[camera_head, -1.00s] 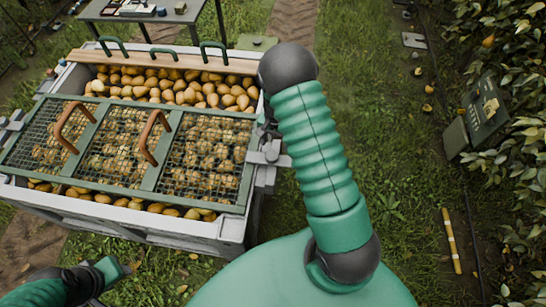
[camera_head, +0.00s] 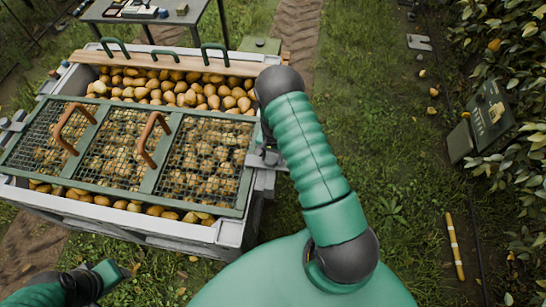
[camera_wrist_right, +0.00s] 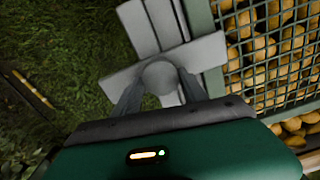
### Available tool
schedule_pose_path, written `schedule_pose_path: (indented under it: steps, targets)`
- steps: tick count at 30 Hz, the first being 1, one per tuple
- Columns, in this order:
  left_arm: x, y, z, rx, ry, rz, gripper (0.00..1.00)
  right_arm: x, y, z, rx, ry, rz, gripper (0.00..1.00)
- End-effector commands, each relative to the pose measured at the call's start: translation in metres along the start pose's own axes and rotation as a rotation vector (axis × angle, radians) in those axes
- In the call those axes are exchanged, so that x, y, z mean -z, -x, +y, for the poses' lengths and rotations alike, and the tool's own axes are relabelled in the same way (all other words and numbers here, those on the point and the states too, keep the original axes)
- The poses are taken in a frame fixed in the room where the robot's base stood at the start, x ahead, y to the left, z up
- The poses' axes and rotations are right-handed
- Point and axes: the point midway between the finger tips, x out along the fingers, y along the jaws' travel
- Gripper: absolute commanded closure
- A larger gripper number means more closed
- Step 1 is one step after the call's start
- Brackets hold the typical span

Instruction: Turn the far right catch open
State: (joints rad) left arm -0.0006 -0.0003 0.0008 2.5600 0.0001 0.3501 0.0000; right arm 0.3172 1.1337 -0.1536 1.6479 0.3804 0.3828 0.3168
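The far right catch (camera_wrist_right: 160,78) is a grey cross-shaped piece with a round hub in the right wrist view. Its bar reaches over the edge of the green mesh lid (camera_wrist_right: 203,45). My right gripper (camera_wrist_right: 160,88) has one finger on each side of the hub; I cannot tell whether they press on it. The near right catch (camera_head: 268,158) shows beside the lid (camera_head: 150,192). My left gripper (camera_head: 108,274) is at the lower left, away from the crate; its opening is unclear.
The pale crate (camera_head: 232,232) is full of pears (camera_head: 190,95), with a wooden board (camera_head: 170,62) across its far end. Brown handles (camera_head: 150,138) stand on the lid. A table (camera_head: 185,14) stands behind. Grass lies right, with a yellow stick (camera_head: 454,246).

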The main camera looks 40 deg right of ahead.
Motion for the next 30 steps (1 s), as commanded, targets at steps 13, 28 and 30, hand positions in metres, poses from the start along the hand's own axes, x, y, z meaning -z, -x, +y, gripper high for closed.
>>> schedule_pose_path:
  steps: [13, 28, 30]
  targets:
    - [0.0000, 0.0001, -0.0004, 0.000, 0.001, 0.000, 0.64, -0.0028, -0.0004, 0.0020, -0.002, 0.003, -0.011, 1.00]
    - [0.0000, 0.0000, -0.0004, 0.000, 0.001, 0.000, 0.64, -0.0025, -0.0008, 0.0017, -0.004, -0.087, -0.008, 1.00]
    - [0.0000, 0.0001, -0.0004, 0.000, 0.001, 0.000, 0.64, -0.0023, -0.0008, 0.0015, -0.004, -0.130, -0.008, 1.00]
